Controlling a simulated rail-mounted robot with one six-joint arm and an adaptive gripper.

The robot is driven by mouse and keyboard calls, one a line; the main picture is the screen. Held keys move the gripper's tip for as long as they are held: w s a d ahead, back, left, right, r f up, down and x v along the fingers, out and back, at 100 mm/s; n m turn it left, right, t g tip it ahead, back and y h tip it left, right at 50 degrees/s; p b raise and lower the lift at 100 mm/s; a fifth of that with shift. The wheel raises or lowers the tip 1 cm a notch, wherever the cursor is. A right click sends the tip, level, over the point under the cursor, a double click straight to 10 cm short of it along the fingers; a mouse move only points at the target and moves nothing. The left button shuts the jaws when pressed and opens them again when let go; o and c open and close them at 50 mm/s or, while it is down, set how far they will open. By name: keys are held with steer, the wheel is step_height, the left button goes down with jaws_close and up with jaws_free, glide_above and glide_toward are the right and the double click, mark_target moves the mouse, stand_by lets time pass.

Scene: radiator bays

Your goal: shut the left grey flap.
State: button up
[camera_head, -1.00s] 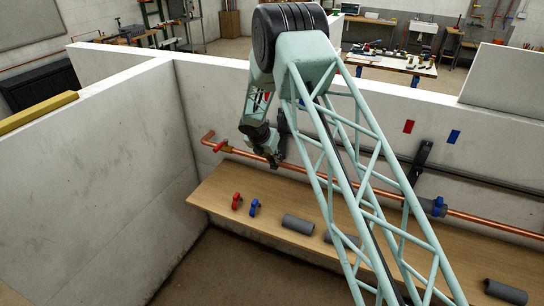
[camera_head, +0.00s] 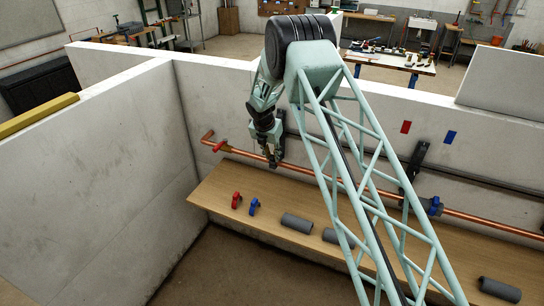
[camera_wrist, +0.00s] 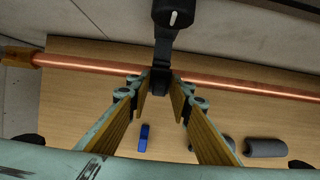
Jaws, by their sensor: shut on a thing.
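A dark grey, nearly black clip or flap (camera_wrist: 161,82) sits at the copper pipe between my fingertips. Its dark bracket (camera_wrist: 172,18) runs up the wall at the top of the wrist view. My gripper (camera_wrist: 160,92) is shut on this dark piece, one yellow-lined finger on each side. In the head view my gripper (camera_head: 273,161) is at the pipe, left of centre, and the arm hides most of the left bracket. I cannot tell how far the flap is folded over the pipe. The copper pipe (camera_head: 240,153) runs along the wall.
A second dark bracket (camera_head: 413,170) is on the wall to the right, near a blue fitting (camera_head: 434,206). The wooden shelf (camera_head: 215,190) below holds red and blue clips (camera_head: 254,207) and grey cylinders (camera_head: 297,223).

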steer(key=shift+w+d+g+y, duration=0.3)
steer(key=shift+w+g+y, duration=0.3)
steer(key=shift+g, duration=0.7)
steer(key=o, duration=0.6)
steer(key=shift+w, duration=0.1)
steer(key=shift+r, duration=0.1)
step_height(320, 180, up, 12)
steer(key=s, duration=0.1)
steer(key=shift+a, duration=0.15)
stand_by(0.5)
